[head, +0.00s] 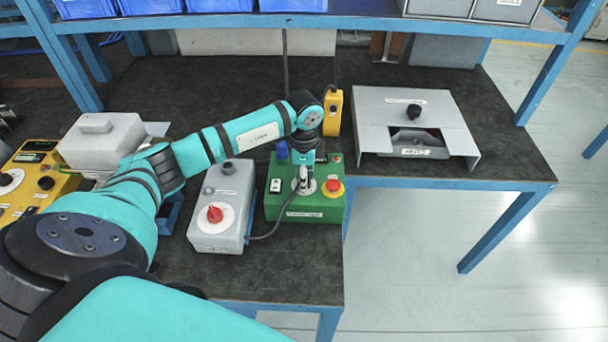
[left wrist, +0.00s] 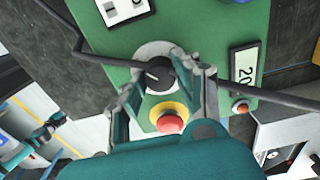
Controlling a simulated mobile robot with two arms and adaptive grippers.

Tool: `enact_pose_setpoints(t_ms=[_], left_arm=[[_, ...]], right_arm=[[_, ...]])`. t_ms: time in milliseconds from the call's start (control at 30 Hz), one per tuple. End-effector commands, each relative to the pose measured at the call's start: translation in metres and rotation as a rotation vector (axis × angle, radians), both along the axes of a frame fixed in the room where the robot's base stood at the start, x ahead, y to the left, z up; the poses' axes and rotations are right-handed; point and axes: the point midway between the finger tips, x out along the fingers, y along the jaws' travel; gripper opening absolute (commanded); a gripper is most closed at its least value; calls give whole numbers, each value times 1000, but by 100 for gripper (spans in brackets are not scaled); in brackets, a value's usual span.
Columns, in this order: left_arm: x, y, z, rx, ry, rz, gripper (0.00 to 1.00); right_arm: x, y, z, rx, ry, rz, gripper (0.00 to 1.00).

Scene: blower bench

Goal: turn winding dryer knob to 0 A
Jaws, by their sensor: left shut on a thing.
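A green control box (head: 300,208) stands on the dark bench mat, its name label too small to read. My left gripper (head: 304,182) reaches down onto its top from above. In the left wrist view my left gripper (left wrist: 166,80) is shut on a black knob (left wrist: 157,72), one finger on each side. The knob sits on a pale round dial and carries a white pointer mark; the dial's figures cannot be read, and the fingers hide part of it. A red mushroom button on a yellow collar (head: 333,187) is close beside the knob.
A grey box with a red knob (head: 215,213) stands left of the green box, with a cable between them. A yellow pendant (head: 333,112) stands behind. A grey metal housing (head: 418,120) is at the right, and a yellow panel (head: 28,178) at far left.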

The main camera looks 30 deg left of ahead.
Motion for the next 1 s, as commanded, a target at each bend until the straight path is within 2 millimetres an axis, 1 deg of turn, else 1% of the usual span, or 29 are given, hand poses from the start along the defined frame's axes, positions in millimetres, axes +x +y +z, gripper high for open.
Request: enact_pose_setpoints(t_ms=[200, 567, 600, 700, 767, 1000], left_arm=[[1, 1, 1, 1, -4, 35, 0], [1, 1, 1, 0, -4, 39, 0], [1, 1, 1, 0, -4, 39, 33], [1, 1, 1, 0, -4, 38, 46], [1, 1, 1, 1, -3, 38, 54], [0, 0, 0, 0, -1, 36, 54]], right_arm=[[0, 0, 2, 0, 0, 0, 0], [0, -2, 2, -2, 0, 1, 0], [0, -2, 2, -2, 0, 1, 0], [0, -2, 2, -2, 1, 1, 0], [0, -2, 2, -2, 1, 1, 0], [0, -3, 2, -3, 0, 1, 0]])
